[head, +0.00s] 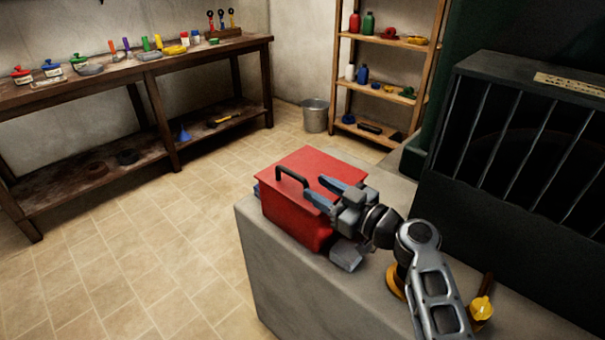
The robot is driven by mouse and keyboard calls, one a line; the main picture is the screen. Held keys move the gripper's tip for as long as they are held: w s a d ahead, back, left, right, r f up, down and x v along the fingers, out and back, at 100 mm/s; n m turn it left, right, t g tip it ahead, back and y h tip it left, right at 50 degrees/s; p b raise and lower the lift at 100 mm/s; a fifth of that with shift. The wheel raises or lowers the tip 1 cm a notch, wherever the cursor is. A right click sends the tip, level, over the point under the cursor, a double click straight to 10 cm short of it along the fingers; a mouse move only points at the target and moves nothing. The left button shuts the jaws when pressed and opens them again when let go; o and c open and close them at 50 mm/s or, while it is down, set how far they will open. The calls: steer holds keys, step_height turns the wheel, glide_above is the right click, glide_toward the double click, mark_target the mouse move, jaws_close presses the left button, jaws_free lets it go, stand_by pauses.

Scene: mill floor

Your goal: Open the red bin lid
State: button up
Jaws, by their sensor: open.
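The red bin (293,221) stands on a grey block near the middle of the head view. Its red lid (312,168) looks closed and carries a dark handle (291,178) at its left side. My gripper (318,191) is open, with its two blue-grey fingers over the lid and pointing left toward the handle. The fingers look apart from the handle, with no object between them. I cannot tell whether they touch the lid. My gripper and wrist hide the bin's right side.
The grey block (262,285) has bare room in front of the bin. A grey piece (347,255) lies beside the bin, and a yellow item (481,308) is at the right. A dark barred cage (520,150) rises on the right. A workbench (150,75) stands far left.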

mark_target(307, 182)
steer(key=x, duration=0.6)
steer(key=shift+w+a+p, duration=0.1)
steer(key=shift+a+p, duration=0.1)
steer(key=shift+p, duration=0.15)
steer(key=shift+c, duration=0.5)
jaws_close()
steer(key=shift+d, duration=0.1)
